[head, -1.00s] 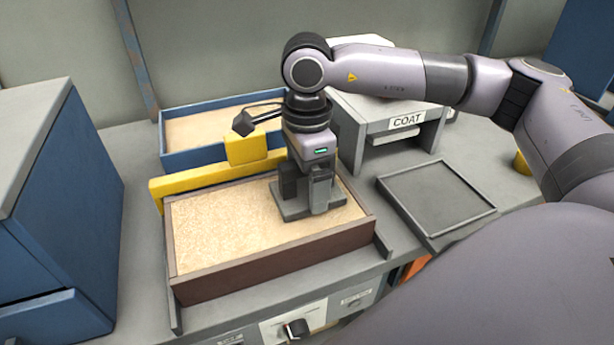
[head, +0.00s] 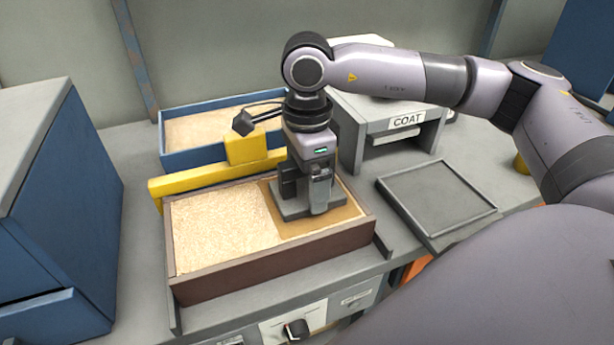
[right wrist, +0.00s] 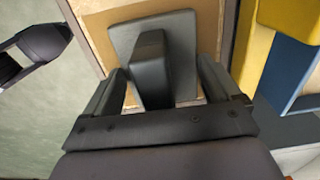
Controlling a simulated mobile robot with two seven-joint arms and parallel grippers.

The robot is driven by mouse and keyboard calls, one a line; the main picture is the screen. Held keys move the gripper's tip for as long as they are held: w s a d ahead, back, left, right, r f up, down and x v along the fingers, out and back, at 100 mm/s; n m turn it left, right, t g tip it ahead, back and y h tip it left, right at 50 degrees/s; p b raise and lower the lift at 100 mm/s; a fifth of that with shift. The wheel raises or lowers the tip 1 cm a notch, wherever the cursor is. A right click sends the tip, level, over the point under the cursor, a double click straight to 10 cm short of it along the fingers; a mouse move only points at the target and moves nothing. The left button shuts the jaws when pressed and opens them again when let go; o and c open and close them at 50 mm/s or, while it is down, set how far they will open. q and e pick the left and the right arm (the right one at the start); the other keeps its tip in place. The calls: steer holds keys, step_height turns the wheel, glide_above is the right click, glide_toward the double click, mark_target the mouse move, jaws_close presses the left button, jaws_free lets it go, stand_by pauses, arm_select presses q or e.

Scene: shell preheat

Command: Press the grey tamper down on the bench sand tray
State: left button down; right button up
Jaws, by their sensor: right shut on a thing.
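The bench sand tray (head: 272,254) is a brown-walled box of pale sand in the head view. The grey tamper (head: 290,208) has a flat square plate and stands on the sand at the tray's right end. A darker, smooth patch of sand (head: 330,221) surrounds the plate. My right gripper (head: 306,188) points down and is shut on the tamper's upright handle. In the right wrist view the tamper's handle (right wrist: 149,65) sits between the two fingers, with the plate beyond it. The plate's underside is hidden. My left gripper is not in view.
A yellow bar (head: 215,176) runs along the tray's back edge. Behind it is a blue-walled tray of sand (head: 190,158). A grey COAT box (head: 392,140) and an empty dark tray (head: 440,196) stand right. A blue cabinet (head: 75,190) stands left.

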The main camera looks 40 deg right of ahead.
steer(key=shift+s, duration=0.1)
stand_by(0.3)
steer(key=shift+r+p, duration=2.3)
steer(key=shift+r, duration=1.2)
